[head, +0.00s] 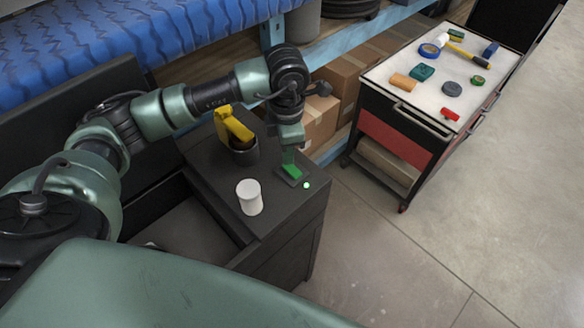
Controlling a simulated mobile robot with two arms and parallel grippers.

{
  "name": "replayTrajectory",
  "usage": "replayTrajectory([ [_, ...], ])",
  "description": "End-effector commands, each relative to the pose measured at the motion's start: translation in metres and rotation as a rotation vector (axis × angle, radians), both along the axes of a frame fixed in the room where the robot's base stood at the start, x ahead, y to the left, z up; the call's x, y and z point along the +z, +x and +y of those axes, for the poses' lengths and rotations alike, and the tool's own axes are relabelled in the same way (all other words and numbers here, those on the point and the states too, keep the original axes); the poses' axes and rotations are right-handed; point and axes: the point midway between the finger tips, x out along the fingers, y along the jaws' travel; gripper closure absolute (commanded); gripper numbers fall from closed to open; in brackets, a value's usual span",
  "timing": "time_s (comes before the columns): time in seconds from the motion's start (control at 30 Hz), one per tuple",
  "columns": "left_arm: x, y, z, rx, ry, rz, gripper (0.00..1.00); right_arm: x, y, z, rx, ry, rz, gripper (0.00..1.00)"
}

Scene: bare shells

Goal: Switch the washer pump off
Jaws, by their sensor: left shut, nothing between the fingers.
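A green switch (291,171) sits on a small dark plate on top of a dark cabinet (215,180), near its right edge. A small bright green light (306,185) shows just beside the plate. Whether the switch is tilted to one side is too small to tell. My left gripper (290,155) points down right over the switch, its fingers shut and empty. I cannot tell whether the fingertips touch the switch. The gripper's lower end partly covers the switch's far side. My right gripper is not in view.
A white cylinder (249,197) stands on the cabinet's front part. A dark cup (243,155) with a yellow object (233,126) stands left of my gripper. A tool cart (440,75) with several small items is at right. Open floor lies in front of it.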

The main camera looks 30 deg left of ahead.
Motion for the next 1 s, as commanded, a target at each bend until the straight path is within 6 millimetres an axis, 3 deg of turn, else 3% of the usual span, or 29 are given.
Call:
replayTrajectory([
  [1.0, -0.0098, 0.0001, 0.0001, 0.0, 0.0, 0.0, 1.0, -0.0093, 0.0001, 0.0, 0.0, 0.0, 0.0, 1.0],
])
